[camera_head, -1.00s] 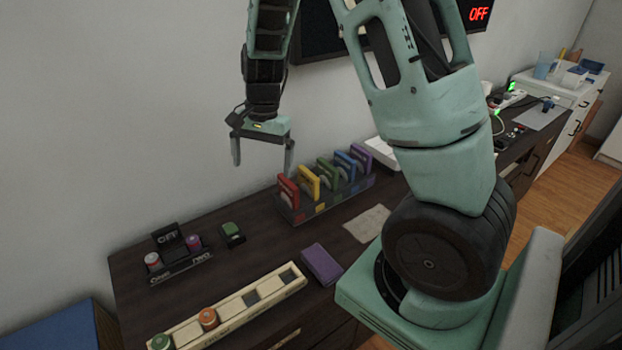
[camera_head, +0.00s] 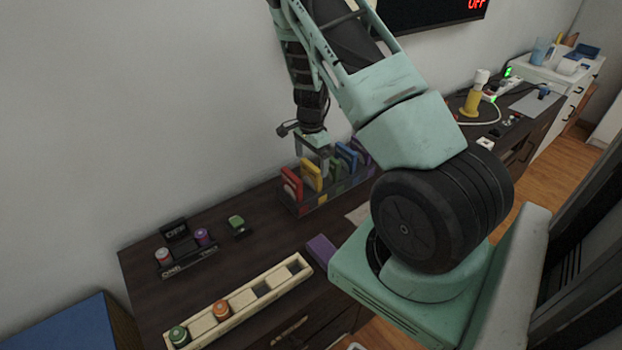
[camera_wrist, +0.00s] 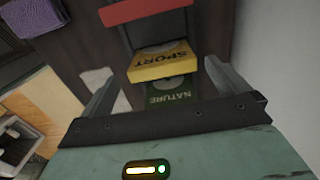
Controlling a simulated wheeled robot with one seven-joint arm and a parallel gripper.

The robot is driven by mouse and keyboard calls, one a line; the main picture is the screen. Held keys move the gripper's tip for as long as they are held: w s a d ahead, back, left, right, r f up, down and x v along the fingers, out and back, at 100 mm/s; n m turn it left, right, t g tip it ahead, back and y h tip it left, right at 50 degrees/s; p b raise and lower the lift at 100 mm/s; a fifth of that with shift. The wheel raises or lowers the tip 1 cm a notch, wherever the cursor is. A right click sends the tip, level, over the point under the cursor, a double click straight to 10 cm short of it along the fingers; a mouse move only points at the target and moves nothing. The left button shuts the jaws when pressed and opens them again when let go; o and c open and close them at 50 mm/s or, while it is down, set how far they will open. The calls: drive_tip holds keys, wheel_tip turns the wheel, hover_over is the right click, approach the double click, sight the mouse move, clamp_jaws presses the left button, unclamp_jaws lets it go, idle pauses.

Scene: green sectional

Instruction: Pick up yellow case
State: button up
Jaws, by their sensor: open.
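The yellow case (camera_head: 311,175) stands upright in the dark rack, between the red case (camera_head: 292,184) and the green case. In the wrist view the yellow case (camera_wrist: 164,62) is labelled SPORT, with the green case (camera_wrist: 172,92) labelled NATURE below it and the red case (camera_wrist: 146,11) above. My gripper (camera_head: 311,157) is over the rack, pointing down. In the wrist view my gripper (camera_wrist: 160,80) is open, one finger on each side of the yellow case, with a gap to it. I cannot tell how far down the fingers reach.
The rack (camera_head: 325,198) also holds blue (camera_head: 346,158) and purple (camera_head: 360,152) cases. A cream tray (camera_head: 240,302) with coloured cans lies in front on the desk. A purple item (camera_head: 320,250) lies by its end.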

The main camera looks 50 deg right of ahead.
sight(311, 173)
drive_tip(key=shift+w+d+f+p, duration=0.1)
drive_tip(key=shift+f+p, duration=0.75)
drive_tip(key=shift+f, duration=2.1)
drive_tip(key=c, duration=0.9)
